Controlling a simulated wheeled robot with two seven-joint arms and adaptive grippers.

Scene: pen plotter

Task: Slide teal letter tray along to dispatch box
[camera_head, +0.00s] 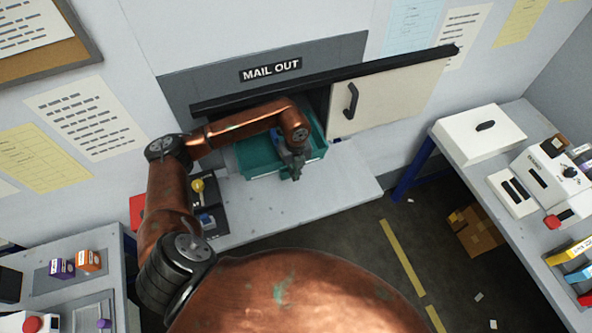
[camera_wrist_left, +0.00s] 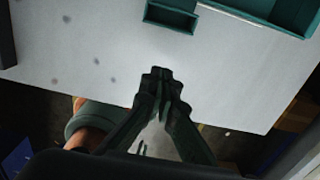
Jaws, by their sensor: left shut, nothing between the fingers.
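The teal letter tray (camera_head: 258,166) sits on the grey shelf in front of and partly inside the MAIL OUT opening. My left arm hides part of it from above. In the left wrist view the tray wall (camera_wrist_left: 262,21) shows at the top right, with a small teal box-shaped part (camera_wrist_left: 171,17) at the top centre. My left gripper (camera_head: 294,174) is at the tray's front side in the head view. In the wrist view its fingertips (camera_wrist_left: 161,74) are together, empty, over the shelf and apart from the teal part. Nothing is labelled as the dispatch box. My right gripper is out of view.
A cream sliding panel (camera_head: 390,98) with a black handle (camera_head: 351,101) hangs from a black rail (camera_head: 330,76) right of the opening. The shelf (camera_head: 345,188) is bare to the right. A yellow-knobbed device (camera_head: 198,186) stands left. A white box (camera_head: 479,134) is on the right bench.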

